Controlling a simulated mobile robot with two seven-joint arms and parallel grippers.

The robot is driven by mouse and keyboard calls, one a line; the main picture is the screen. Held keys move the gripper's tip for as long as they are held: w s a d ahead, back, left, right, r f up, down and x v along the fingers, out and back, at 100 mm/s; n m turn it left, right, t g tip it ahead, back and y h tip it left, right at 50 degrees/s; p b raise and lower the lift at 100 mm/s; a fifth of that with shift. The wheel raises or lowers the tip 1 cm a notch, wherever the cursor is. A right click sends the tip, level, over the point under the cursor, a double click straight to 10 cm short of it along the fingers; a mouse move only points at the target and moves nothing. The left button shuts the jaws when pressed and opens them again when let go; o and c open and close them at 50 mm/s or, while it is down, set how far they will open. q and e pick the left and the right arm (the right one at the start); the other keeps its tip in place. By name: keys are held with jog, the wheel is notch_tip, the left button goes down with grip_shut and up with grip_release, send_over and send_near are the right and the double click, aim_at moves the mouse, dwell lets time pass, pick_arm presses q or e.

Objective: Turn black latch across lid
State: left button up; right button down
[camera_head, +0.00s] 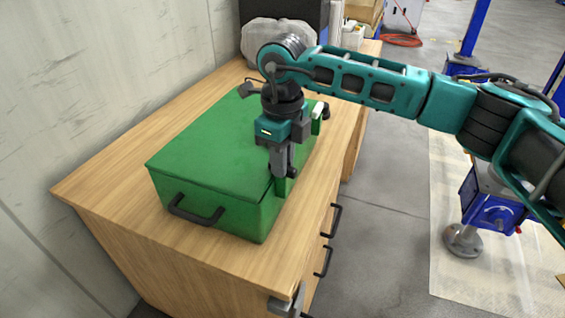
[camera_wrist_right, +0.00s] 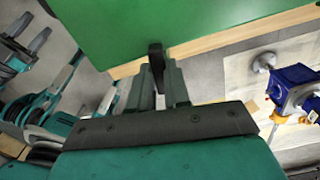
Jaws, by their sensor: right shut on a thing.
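A green metal box (camera_head: 215,150) with a flat closed lid stands on the wooden workbench. My right gripper (camera_head: 284,172) points down at the box's right side, close to its near corner. It is shut on a small black latch, which shows between the fingertips in the right wrist view (camera_wrist_right: 156,55). The fingers hide much of the latch in the head view. My left gripper (camera_wrist_right: 27,40) shows at the left edge of the right wrist view, with its two fingers apart and empty, away from the box.
The wooden workbench (camera_head: 100,190) has bare top left of the box. A black handle (camera_head: 195,213) sticks out from the box's near side. Another black fitting (camera_head: 325,110) shows farther along the right side. A grey bag (camera_head: 262,35) lies behind. A blue screw jack (camera_head: 488,205) stands on the floor at right.

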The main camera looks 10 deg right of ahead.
jog(key=shift+n, duration=0.9)
jog(key=shift+b, duration=0.3)
jog(key=c, duration=1.1)
grip_release()
notch_tip(320, 180, up, 13)
jog(key=shift+p, duration=0.45)
